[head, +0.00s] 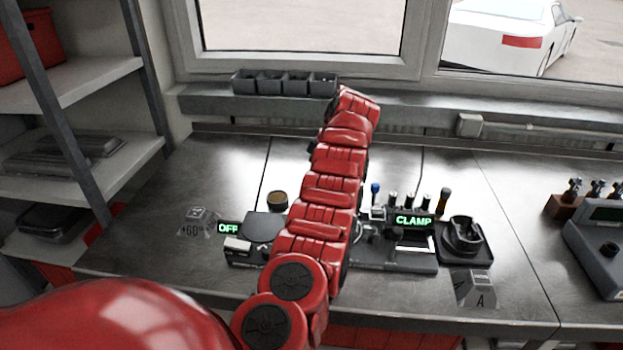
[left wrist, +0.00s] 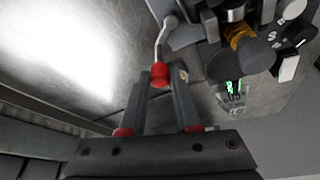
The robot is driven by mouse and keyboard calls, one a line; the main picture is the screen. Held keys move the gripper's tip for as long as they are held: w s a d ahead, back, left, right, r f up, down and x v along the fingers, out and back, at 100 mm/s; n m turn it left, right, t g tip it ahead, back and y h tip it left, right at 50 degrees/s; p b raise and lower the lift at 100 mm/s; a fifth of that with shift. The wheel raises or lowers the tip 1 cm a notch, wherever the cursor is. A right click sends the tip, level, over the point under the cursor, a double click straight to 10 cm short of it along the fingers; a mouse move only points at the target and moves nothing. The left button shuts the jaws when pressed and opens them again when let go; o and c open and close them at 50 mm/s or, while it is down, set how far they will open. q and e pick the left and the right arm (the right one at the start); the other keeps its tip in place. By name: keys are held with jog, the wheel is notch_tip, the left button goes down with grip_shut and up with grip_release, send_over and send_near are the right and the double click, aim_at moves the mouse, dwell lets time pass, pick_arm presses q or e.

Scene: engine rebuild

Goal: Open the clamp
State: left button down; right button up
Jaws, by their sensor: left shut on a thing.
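The clamp station (head: 425,262) sits on the metal bench, with a green-lit CLAMP display (head: 413,220). My red left arm crosses in front of its middle, and my left gripper is hidden in the head view. In the left wrist view a bent silver lever (left wrist: 163,35) ends in a red ball knob (left wrist: 160,77). The fingers of my left gripper (left wrist: 163,72) are on either side of the knob and closed on it. The lever's other end meets a grey metal body (left wrist: 192,30). My right gripper is in neither view.
An OFF display (head: 228,228) and a dark round plate (head: 262,226) are left of my arm. A black holder (head: 464,238) stands at the right of the station, several upright tools behind it. A row of grey bins (head: 285,83) is on the sill. The bench's left part is mostly clear.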

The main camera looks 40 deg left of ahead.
pick_arm(q)
jog(key=c, duration=0.6)
grip_release()
jog(key=shift+c, duration=0.2)
jog(key=p+v, duration=0.8)
jog(key=v, duration=0.9)
jog(key=shift+p, duration=0.3)
jog(key=shift+r, duration=0.15)
